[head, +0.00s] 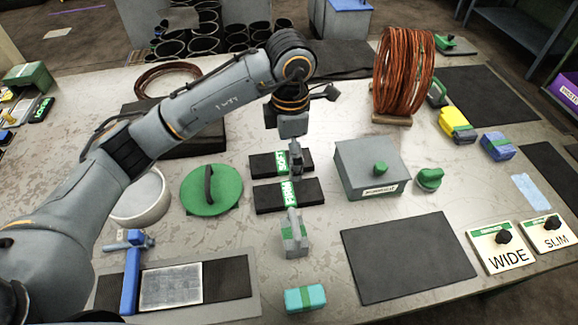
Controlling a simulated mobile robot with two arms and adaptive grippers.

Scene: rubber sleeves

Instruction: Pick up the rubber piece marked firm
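The rubber piece marked FIRM (308,192) is a flat black strip with a green label band, lying on the table in the middle of the head view. A similar black strip marked SOFT (262,166) lies just behind it. My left gripper (296,166) points down over the right half of the SOFT strip, just behind the FIRM strip, and hides part of the SOFT strip. I cannot tell whether its fingers are apart, or whether it touches the strip. Nothing is seen lifted in it. My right gripper is not in view.
A small grey tool with a green mark (292,238) stands just in front of the FIRM strip. A green lid with handle (211,191) lies to the left, a grey box (362,158) to the right. A dark mat (409,258) at front right is bare.

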